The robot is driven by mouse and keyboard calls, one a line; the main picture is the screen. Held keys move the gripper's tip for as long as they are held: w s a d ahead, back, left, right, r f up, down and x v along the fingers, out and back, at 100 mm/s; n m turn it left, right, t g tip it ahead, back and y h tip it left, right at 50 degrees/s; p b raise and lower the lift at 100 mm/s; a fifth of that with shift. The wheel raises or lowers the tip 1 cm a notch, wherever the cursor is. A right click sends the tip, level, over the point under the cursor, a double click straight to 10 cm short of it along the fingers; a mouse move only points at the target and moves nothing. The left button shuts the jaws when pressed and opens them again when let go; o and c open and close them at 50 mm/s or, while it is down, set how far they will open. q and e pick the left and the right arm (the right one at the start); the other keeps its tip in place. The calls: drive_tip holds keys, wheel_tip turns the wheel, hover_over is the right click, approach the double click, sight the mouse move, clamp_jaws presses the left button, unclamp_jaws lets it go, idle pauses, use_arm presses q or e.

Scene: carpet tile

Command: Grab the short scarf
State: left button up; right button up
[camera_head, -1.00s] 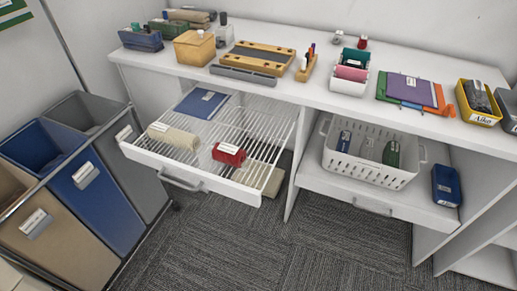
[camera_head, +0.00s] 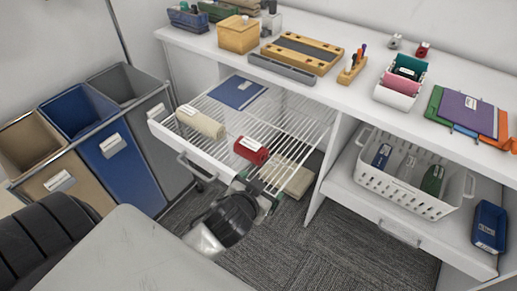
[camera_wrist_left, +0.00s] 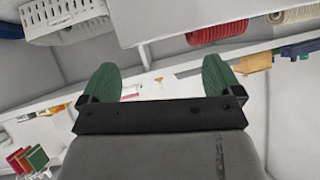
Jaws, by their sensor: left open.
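A short red roll (camera_head: 251,150), which looks like a rolled scarf with a white label, lies on the open wire drawer (camera_head: 300,122). A longer cream roll (camera_head: 201,122) lies to its left. My left gripper (camera_head: 262,186) is just outside the drawer's front edge, close below the red roll in the head view. In the left wrist view its green fingers (camera_wrist_left: 160,76) are wide apart with nothing between them. The red roll (camera_wrist_left: 218,32) shows at the top there, beyond the fingers, and the cream roll (camera_wrist_left: 298,14) at the top right. My right gripper is not seen.
A blue folder (camera_head: 238,92) lies at the drawer's back. A beige item (camera_head: 289,175) sits below the wires. A white basket (camera_head: 405,176) stands on a lower shelf to the right. Bins (camera_head: 115,150) stand at the left. The worktop holds boxes and trays.

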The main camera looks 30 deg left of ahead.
use_arm(q)
drive_tip(key=w+d+r+m+t+h, duration=0.5)
drive_tip(key=w+r+t, duration=0.35)
drive_tip(key=r, duration=0.25)
drive_tip(key=w+d+r+m+g+h, duration=0.1)
drive_tip(key=d+r+m+g+h, duration=0.25)
drive_tip(key=d+m+h, duration=0.45)
drive_tip(key=m+g+y, duration=0.5)
drive_tip(key=g+y, duration=0.7)
drive_tip(key=g, duration=0.5)
hover_over(252, 144)
drive_tip(key=f, duration=0.8)
drive_tip(key=shift+w+a+f, duration=0.1)
drive_tip(key=shift+w, duration=0.25)
wheel_tip(252, 144, down, 5)
drive_tip(key=shift+r, duration=0.15)
drive_tip(key=f, duration=0.3)
drive_tip(key=s+f+p, duration=0.1)
drive_tip(key=shift+d+f, duration=0.25)
drive_tip(key=shift+f, duration=0.1)
drive_tip(key=shift+w+f, duration=0.1)
drive_tip(key=shift+f, duration=0.45)
drive_tip(key=shift+r, duration=0.1)
drive_tip(key=c, duration=1.1)
